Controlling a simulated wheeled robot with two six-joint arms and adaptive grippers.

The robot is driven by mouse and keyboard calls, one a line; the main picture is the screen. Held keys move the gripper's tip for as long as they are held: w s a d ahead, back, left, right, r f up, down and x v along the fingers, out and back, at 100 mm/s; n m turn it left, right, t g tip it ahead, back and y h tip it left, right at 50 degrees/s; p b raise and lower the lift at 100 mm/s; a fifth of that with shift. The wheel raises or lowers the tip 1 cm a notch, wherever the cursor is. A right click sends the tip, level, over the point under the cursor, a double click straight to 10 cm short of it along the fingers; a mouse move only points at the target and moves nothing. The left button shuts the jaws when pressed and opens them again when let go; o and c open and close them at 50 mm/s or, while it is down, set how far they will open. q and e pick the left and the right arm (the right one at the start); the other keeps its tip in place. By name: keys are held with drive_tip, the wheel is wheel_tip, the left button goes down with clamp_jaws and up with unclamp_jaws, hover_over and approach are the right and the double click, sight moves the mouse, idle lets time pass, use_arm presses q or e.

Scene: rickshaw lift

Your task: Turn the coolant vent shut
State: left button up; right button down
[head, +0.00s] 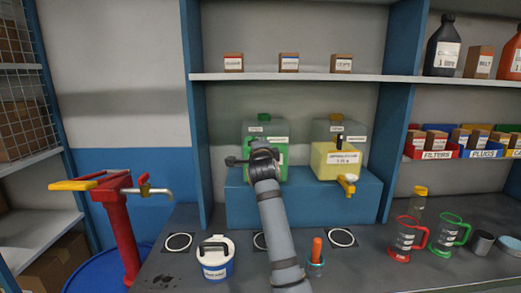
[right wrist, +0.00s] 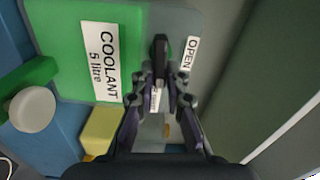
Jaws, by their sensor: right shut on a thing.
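The coolant container (head: 279,157) has green contents under a greyish clear top and stands on the left of the blue riser. In the right wrist view the coolant container (right wrist: 62,38) shows its "COOLANT 5 litre" label. My right gripper (right wrist: 160,88) is at its top, shut on the dark coolant vent (right wrist: 160,52), which sits between the fingertips. An "OPEN" label (right wrist: 190,54) lies beside the vent. In the head view my right wrist hides the vent and the fingertips. My left gripper is not in view.
A yellow container (head: 333,165) with a yellow tap stands to the right on the blue riser (head: 300,203). On the counter are a white-and-blue tub (head: 215,262), a red jug (head: 403,240) and a green jug (head: 448,236). A red pump (head: 122,230) stands left.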

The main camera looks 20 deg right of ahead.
drive_tip(key=shift+f+m, duration=0.25)
drive_tip(key=shift+m, duration=0.25)
drive_tip(key=shift+b, duration=0.35)
drive_tip(key=c, duration=1.4)
unclamp_jaws()
drive_tip(key=shift+w+a, duration=0.1)
drive_tip(key=shift+o, duration=0.2)
drive_tip(key=shift+r, duration=0.1)
drive_tip(key=v, duration=0.7)
drive_tip(key=shift+s, duration=0.3)
